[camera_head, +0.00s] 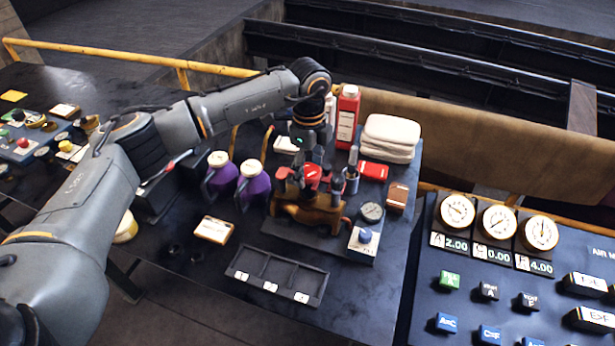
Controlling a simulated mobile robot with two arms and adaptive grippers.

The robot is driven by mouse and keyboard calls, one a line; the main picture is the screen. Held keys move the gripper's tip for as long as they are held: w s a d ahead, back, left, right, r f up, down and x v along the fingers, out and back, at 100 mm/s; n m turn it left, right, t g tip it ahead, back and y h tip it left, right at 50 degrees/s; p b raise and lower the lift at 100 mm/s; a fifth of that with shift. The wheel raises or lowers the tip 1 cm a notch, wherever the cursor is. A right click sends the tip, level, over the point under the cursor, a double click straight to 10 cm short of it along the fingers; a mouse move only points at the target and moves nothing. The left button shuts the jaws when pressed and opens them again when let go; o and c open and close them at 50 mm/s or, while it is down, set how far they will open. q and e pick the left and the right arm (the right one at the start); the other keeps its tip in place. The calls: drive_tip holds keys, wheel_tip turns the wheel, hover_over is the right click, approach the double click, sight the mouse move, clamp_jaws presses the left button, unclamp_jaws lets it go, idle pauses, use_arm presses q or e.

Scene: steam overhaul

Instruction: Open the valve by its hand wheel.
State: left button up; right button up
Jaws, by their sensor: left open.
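The valve (306,214) has a brown body and stands on a dark base plate on the workbench. Its red hand wheel (312,171) sits on top and is partly covered by my left gripper (311,183). The left gripper points down from above the wheel with its jaws open, one finger on either side. I cannot tell whether the fingers touch the rim. My right gripper is out of view.
Two purple jugs (255,181) stand left of the valve. A red bottle (348,112), folded white cloths (391,137) and a red box (374,171) are behind and right. An empty divided tray (290,272) lies in front. A gauge panel (497,263) stands at the right.

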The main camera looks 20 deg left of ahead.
use_arm(q)
drive_tip(key=shift+r, duration=0.1)
drive_tip(key=c, duration=1.1)
drive_tip(key=n+p, duration=0.1)
drive_tip(key=n, duration=0.4)
drive_tip(key=shift+n, duration=0.3)
drive_tip(key=n+p, duration=0.1)
drive_tip(key=n, duration=0.2)
drive_tip(key=shift+n, duration=0.4)
drive_tip(key=shift+r+n+p, duration=0.15)
drive_tip(key=shift+n+p, duration=0.25)
drive_tip(key=p, duration=0.4)
drive_tip(key=shift+w+r+n, duration=0.1)
drive_tip(key=shift+r+n, duration=0.05)
drive_tip(key=shift+n, duration=0.15)
drive_tip(key=shift+p, duration=0.85)
drive_tip(key=shift+f, duration=0.25)
